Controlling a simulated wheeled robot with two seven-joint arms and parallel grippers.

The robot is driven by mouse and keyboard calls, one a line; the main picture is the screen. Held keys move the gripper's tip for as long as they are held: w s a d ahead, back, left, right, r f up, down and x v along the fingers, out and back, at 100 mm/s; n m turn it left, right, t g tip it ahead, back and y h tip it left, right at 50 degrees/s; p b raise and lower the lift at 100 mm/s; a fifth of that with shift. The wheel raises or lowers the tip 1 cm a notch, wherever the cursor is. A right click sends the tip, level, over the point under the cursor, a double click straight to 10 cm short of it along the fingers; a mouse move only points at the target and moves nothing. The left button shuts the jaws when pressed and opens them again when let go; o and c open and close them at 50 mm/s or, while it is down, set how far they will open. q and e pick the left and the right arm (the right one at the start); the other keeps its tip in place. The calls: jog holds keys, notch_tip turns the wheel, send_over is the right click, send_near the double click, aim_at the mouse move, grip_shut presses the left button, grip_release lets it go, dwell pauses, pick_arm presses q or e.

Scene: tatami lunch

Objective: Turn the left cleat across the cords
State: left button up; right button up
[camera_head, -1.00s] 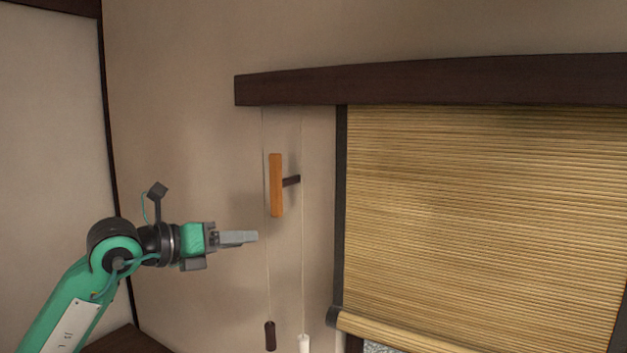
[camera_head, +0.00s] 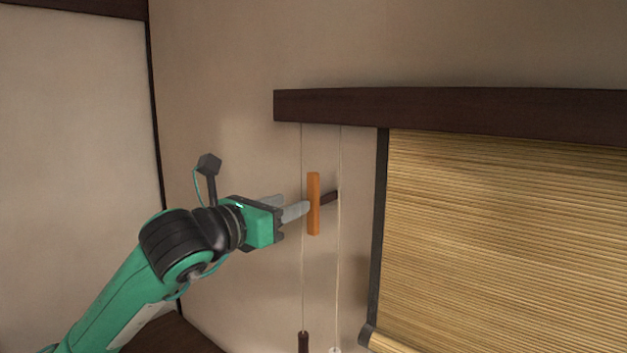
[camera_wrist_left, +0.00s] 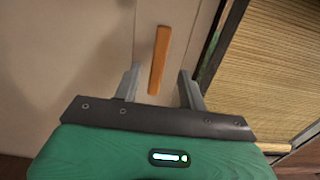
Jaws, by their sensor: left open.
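The left cleat is an orange-brown wooden bar (camera_head: 314,204), upright on a dark peg (camera_head: 330,197) that sticks out from the wall. Two thin pale cords hang by it, a left cord (camera_head: 303,270) and a right cord (camera_head: 338,270). My left gripper (camera_head: 288,205) is open at the left of the bar, its fingertips close to it. In the left wrist view the bar (camera_wrist_left: 159,60) stands between the two spread fingers, lengthwise and a little tilted. I cannot tell whether a finger touches it. My right gripper is out of view.
A dark wooden rail (camera_head: 450,104) runs above. A bamboo blind (camera_head: 500,230) hangs at the right. A dark cord weight (camera_head: 303,342) and a white one (camera_head: 335,350) hang at the bottom. The wall (camera_head: 220,120) above my left arm is clear.

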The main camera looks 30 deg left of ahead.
aim_at(310, 197)
pick_arm(q)
jog(key=w+p, duration=0.1)
jog(key=w, duration=0.1)
jog(key=w+p, duration=0.1)
jog(key=w, duration=0.1)
jog(key=w+p, duration=0.1)
jog(key=w, duration=0.2)
jog(key=shift+d+r+p, duration=0.1)
jog(key=shift+d+p, duration=0.2)
jog(key=shift+w, duration=0.6)
grip_shut()
jog(key=shift+f, duration=0.2)
